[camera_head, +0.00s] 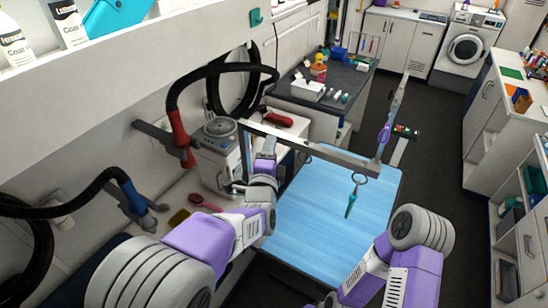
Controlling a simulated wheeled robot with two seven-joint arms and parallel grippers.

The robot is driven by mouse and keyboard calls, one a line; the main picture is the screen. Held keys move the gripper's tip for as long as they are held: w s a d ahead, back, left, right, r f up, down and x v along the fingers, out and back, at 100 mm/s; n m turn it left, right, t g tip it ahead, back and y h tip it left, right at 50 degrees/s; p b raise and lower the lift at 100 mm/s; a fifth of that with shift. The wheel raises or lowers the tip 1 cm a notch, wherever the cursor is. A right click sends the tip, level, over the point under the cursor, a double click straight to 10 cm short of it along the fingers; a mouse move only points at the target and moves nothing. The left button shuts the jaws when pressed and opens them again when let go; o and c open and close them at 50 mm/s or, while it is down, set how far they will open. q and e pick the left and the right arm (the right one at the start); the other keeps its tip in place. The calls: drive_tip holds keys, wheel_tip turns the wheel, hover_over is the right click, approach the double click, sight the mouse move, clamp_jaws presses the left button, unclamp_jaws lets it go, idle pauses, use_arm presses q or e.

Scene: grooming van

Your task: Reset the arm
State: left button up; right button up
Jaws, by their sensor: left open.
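My left arm, purple and white, reaches in from the lower left. Its gripper (268,146) is open, near the grey bar beside the blue-topped grooming table (310,225). I see nothing held in it, though its fingertips are small and partly hard to make out. My right arm (415,262) is bent at the lower right, at the table's front right corner.
A grey bar (330,153) crosses above the table, with a teal-handled tool (351,202) hanging from it. A grey dryer unit (217,158) with hoses stands at the left. Cabinets (488,105) line the right. Dark floor (438,150) lies open between.

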use_arm(q)
drive_tip(key=shift+w, duration=0.1)
idle(0.6)
drive_tip(key=s+a+f+n+g+b, duration=0.2)
drive_tip(key=a+f+n+g, duration=0.1)
drive_tip(key=f, duration=0.9)
drive_tip(key=s+a+f+n+g+y+b, duration=0.1)
drive_tip(key=s+a+f+n+g+b, duration=0.15)
drive_tip(key=f, duration=0.95)
drive_tip(key=s+a+f+n+g+b, duration=0.1)
drive_tip(key=s+a+f+n+g, duration=0.2)
drive_tip(key=f, duration=0.9)
drive_tip(key=s+f+n+g+h+b, duration=0.3)
drive_tip(key=s+f+n+g+b, duration=0.3)
drive_tip(key=s+f, duration=1.4)
drive_tip(key=s+n+g, duration=0.2)
drive_tip(key=n+g, duration=0.1)
drive_tip(key=n, duration=0.4)
drive_tip(key=shift+f+n, duration=0.35)
drive_tip(key=shift+a, duration=0.1)
